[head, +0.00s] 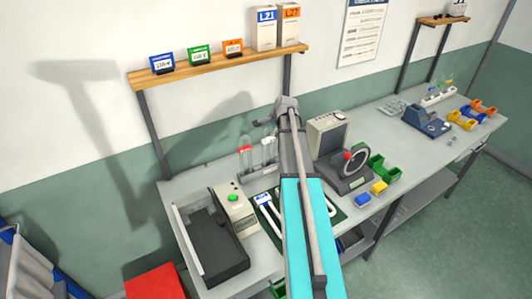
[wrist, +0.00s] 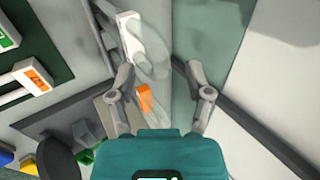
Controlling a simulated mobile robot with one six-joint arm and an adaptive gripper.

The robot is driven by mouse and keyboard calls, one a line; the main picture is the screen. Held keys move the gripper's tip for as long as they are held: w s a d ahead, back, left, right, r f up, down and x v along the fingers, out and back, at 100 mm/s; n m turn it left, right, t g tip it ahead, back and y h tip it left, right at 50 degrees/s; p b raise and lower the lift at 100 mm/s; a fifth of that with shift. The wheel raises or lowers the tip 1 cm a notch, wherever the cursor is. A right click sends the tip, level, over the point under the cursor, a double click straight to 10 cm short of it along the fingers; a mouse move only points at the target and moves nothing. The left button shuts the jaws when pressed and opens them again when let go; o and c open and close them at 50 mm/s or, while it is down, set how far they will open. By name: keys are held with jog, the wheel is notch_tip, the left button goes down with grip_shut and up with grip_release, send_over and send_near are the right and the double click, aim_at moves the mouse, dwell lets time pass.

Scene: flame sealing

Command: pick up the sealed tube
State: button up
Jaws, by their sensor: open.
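In the wrist view my gripper (wrist: 163,88) is open, its two fingers apart. An orange piece (wrist: 145,98), perhaps a tube's cap or label, shows between the fingers, nearer the left one. Blurred clear glass shapes (wrist: 155,62) lie beyond it, beside a white piece (wrist: 128,35). I cannot tell which is the sealed tube or whether a finger touches it. In the head view, a red-topped clear tube (head: 245,151) stands upright at the back of the bench, left of my arm. My arm hides part of that area, and the fingertips are hard to make out there.
A boxy device with a green button (head: 235,209) and a dark tray (head: 215,250) stand at left. A machine with a round wheel (head: 355,163) stands right of my arm. A shelf (head: 218,68) is on the wall behind. Labelled white holders (wrist: 32,78) lie on a green mat.

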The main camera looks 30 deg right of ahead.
jog(key=shift+b+x, duration=0.7)
jog(key=shift+x, duration=0.5)
grip_shut()
